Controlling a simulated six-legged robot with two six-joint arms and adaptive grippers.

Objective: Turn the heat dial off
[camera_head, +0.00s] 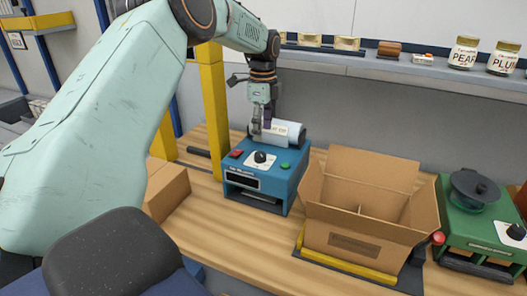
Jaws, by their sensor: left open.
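A blue machine (279,186) stands on the wooden bench with a white roll (289,132) at its top rear. A black dial (260,156) sits on a white plate on its sloped top. Another black dial (516,231) is on a green machine (468,229) at the far right; I cannot read which one is marked for heat. My left gripper (256,133) is open and points down just above and behind the blue machine's dial, apart from it in the picture. It partly hides the roll. My right gripper is not in view.
An open cardboard box (355,243) stands right of the blue machine. A closed carton (167,190) and a yellow post (214,110) are to the left. A shelf (400,70) with jars runs along the back. Some bench in front is bare.

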